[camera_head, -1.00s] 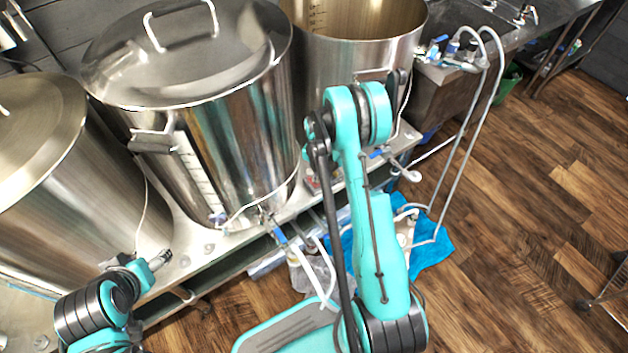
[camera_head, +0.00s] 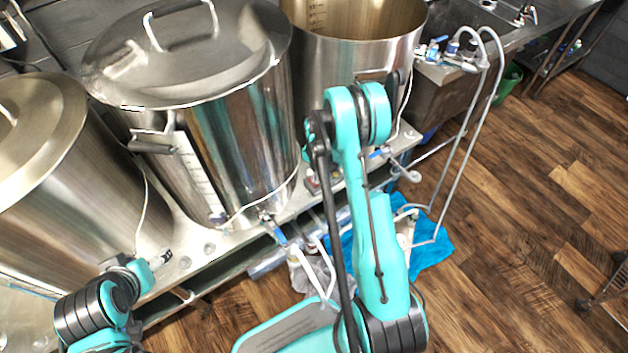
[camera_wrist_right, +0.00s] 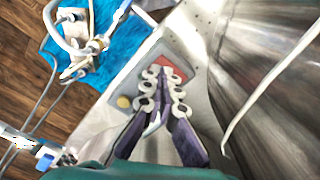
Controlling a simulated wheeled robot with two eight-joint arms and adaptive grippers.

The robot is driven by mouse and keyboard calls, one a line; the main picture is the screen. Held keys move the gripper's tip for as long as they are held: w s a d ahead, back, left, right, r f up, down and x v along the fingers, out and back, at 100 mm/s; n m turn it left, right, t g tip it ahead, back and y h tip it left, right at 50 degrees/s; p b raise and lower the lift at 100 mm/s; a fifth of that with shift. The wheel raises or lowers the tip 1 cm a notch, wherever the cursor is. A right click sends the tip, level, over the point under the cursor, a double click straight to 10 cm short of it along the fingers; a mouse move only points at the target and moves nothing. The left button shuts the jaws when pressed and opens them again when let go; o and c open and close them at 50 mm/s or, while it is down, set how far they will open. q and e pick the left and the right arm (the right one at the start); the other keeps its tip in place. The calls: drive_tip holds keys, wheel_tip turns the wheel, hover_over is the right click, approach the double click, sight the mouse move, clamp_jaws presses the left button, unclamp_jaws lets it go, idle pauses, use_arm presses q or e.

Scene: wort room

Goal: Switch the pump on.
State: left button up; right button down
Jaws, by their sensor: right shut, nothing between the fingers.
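A grey control box (camera_wrist_right: 147,82) with a red patch (camera_wrist_right: 182,76) and a yellow round button (camera_wrist_right: 124,102) lies on the metal stand beside a kettle, in the right wrist view. My right gripper (camera_wrist_right: 164,80) is shut and empty, its fingertips over the box by the red patch; I cannot tell whether they touch it. The fingers hide part of the box. In the head view a bit of the box (camera_head: 312,184) shows left of my right arm, which hides the right gripper. My left arm's end (camera_head: 152,268) shows at lower left; its jaws cannot be made out.
Steel kettles (camera_head: 225,135) line the stand (camera_head: 205,255). A valve with a blue handle (camera_head: 279,235) and pale hoses stick out in front. A white fitting with hoses (camera_wrist_right: 75,30) lies on a blue cloth (camera_wrist_right: 60,62). The wooden floor (camera_head: 540,180) at right is mostly clear.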

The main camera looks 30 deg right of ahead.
drive_tip(key=shift+f, duration=0.15)
drive_tip(key=shift+f, duration=0.75)
drive_tip(key=shift+r, duration=0.1)
drive_tip(key=shift+r+p, duration=1.55)
drive_tip(key=shift+r, duration=1.4)
